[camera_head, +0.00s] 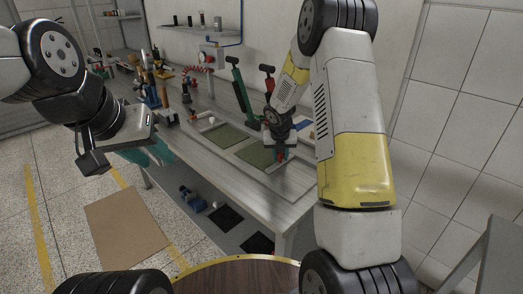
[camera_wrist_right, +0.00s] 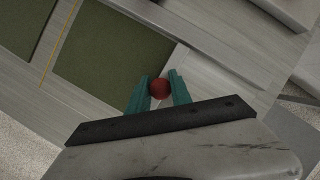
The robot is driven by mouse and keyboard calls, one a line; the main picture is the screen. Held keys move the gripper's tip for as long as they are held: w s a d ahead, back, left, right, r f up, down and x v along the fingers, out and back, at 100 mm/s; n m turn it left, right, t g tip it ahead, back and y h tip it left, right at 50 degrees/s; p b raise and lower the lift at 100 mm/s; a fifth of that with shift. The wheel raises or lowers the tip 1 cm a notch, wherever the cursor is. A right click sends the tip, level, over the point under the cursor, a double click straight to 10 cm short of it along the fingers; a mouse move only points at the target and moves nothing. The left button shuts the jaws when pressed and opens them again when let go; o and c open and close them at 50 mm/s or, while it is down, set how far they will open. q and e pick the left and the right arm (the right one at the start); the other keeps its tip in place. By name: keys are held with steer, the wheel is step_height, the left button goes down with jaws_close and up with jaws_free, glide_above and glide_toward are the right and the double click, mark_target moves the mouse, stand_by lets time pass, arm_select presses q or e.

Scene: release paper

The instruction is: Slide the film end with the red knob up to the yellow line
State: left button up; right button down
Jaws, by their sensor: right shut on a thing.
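The red knob (camera_wrist_right: 159,89) sits between the two teal fingers of my right gripper (camera_wrist_right: 160,92), which is shut on it. It lies at the near right corner of a dark green panel (camera_wrist_right: 110,50), which looks like the film. A thin yellow line (camera_wrist_right: 61,40) runs across the pale strip to the left of this panel, apart from the knob. In the head view my right gripper (camera_head: 281,158) is down at the table over the nearer green panel. My left gripper (camera_head: 150,153) hangs by the table's left edge, and the gap between its teal fingers is unclear.
A second green panel (camera_wrist_right: 22,25) lies beyond the yellow line. The grey table (camera_head: 285,196) carries a green-handled tool (camera_head: 240,88) and several other tools at the back left. A brown mat (camera_head: 125,228) lies on the floor.

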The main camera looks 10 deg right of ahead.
steer(key=shift+w+a, duration=0.3)
steer(key=shift+w, duration=0.3)
stand_by(0.4)
stand_by(0.8)
steer(key=c, duration=1.1)
jaws_free()
